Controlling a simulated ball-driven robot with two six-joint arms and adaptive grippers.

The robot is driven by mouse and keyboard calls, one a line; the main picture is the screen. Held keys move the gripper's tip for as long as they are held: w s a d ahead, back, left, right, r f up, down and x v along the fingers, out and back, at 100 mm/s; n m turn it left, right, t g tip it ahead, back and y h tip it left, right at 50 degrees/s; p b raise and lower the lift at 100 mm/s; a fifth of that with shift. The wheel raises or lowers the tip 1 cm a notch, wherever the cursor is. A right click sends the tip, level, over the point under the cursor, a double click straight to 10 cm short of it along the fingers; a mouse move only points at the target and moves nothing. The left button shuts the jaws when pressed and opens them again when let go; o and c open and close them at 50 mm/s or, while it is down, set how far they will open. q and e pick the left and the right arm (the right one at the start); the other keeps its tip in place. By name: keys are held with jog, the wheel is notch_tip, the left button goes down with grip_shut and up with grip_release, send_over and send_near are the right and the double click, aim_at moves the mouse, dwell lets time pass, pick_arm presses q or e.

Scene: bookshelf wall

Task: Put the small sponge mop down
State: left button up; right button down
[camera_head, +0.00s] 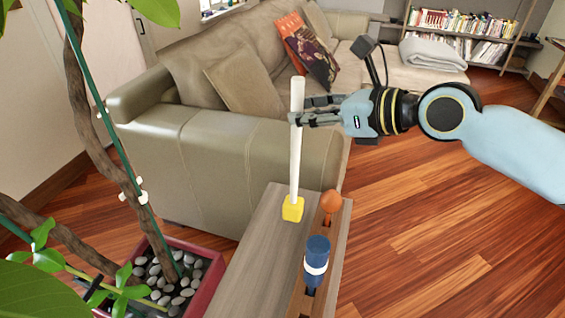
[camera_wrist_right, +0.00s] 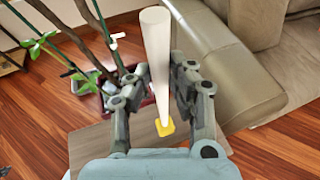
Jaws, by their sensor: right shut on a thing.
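The small sponge mop (camera_head: 295,150) has a white stick handle and a yellow sponge head (camera_head: 292,208). It stands nearly upright, with its head at the far part of a grey wooden surface (camera_head: 255,255); I cannot tell whether the head touches the wood. My right gripper (camera_head: 296,112) comes in from the right and is shut on the upper handle. In the right wrist view the handle (camera_wrist_right: 156,50) runs between both fingers, with the yellow head (camera_wrist_right: 165,128) below. My left gripper is not in view.
A brown wooden rack (camera_head: 342,225) on the surface's right side holds an orange-headed item (camera_head: 330,202) and a blue item with a white band (camera_head: 316,262), close to the mop. A potted plant (camera_head: 212,270) stands left. A beige sofa (camera_head: 220,165) is behind. Open floor (camera_head: 430,240) lies right.

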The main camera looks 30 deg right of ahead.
jog(key=w+d+f+b, duration=0.1)
jog(key=w+f+b, duration=0.4)
jog(key=w+f, duration=0.5)
jog(key=shift+d, duration=0.2)
jog(key=shift+f, duration=0.15)
jog(key=c, duration=1.2)
grip_release()
